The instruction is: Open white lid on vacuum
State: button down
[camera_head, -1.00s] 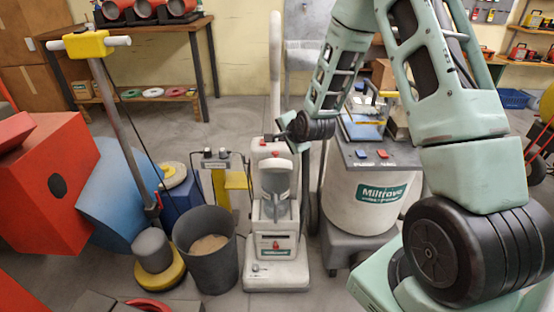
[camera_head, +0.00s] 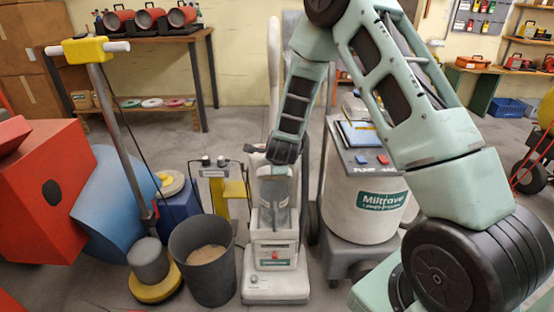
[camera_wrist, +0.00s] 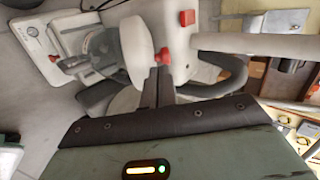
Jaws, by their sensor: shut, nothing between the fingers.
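The vacuum (camera_head: 272,285) is an upright white and grey machine standing mid-picture, with a grey dust container (camera_head: 273,215) in its front. In the wrist view its white upper body (camera_wrist: 162,22) carries a red button (camera_wrist: 187,17), and a white rounded part, perhaps the lid (camera_wrist: 135,45), shows beside it. I cannot tell for sure which part is the lid. My gripper (camera_wrist: 162,68) is shut and empty, its dark fingertips close to a red tab (camera_wrist: 165,55) on the vacuum. Contact is unclear. In the head view my wrist hides the vacuum's upper part.
A dark bucket (camera_head: 202,285) stands close left of the vacuum, with a yellow-headed floor machine (camera_head: 154,285) beyond it. A large white Miltrove drum machine (camera_head: 365,215) stands close on the right. Open floor (camera_head: 235,125) lies behind.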

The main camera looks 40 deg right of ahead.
jog(key=shift+x, duration=1.2)
jog(key=shift+w+d+r+p, duration=0.15)
jog(key=shift+r+p, duration=0.2)
jog(key=shift+p, duration=0.25)
jog(key=shift+w, duration=0.1)
jog(key=shift+w+d+r+g+y+p, duration=0.15)
jog(key=shift+w+d+g+y+p, duration=0.25)
jog(key=shift+p, duration=0.8)
